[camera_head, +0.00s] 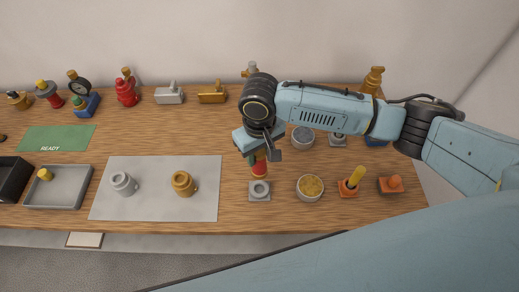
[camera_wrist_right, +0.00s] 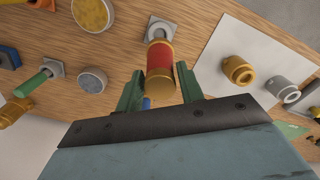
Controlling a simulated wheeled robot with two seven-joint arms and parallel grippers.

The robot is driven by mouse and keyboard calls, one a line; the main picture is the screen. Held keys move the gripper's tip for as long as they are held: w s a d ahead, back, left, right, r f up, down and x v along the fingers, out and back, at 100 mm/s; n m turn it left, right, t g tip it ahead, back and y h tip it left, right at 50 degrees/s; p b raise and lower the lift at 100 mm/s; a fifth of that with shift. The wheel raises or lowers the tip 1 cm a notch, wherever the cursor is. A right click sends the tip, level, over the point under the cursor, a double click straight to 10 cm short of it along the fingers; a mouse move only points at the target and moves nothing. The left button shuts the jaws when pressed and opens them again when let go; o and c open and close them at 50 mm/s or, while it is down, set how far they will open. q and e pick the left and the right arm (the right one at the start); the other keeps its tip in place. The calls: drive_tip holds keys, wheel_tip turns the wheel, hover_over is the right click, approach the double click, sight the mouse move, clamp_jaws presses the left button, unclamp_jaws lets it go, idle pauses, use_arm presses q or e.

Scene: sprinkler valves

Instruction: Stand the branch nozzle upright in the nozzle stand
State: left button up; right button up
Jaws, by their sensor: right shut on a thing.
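The branch nozzle is a red cylinder with brass-coloured ends (camera_head: 260,168); it also shows in the right wrist view (camera_wrist_right: 160,58). My right gripper (camera_head: 257,154) is shut on it, with green fingers on both sides in the right wrist view (camera_wrist_right: 160,88). The nozzle looks roughly upright in the head view. The nozzle stand is a grey square block with a round ring (camera_head: 252,197), just below the nozzle's lower end; it also shows in the wrist view (camera_wrist_right: 150,34). I cannot tell whether they touch. My left gripper is not in view.
Right of the stand are a round tub of yellow bits (camera_head: 311,188), an orange block with a yellow handle (camera_head: 348,190) and another orange piece (camera_head: 391,185). Left is a pale mat (camera_head: 150,205) bearing grey and brass fittings. A grey tray (camera_head: 58,200) lies further left. Several valves line the back.

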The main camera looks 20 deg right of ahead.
sight(260, 169)
drive_tip(key=shift+r+p, duration=0.1)
drive_tip(key=shift+p, duration=0.75)
wheel_tip(260, 169, down, 5)
drive_tip(key=shift+r+b, duration=0.15)
drive_tip(key=shift+b, duration=0.7)
drive_tip(key=shift+f, duration=1.6)
drive_tip(key=shift+p, duration=0.3)
drive_tip(key=shift+f+b, duration=0.4)
drive_tip(key=shift+f, duration=0.95)
drive_tip(key=o, duration=1.1)
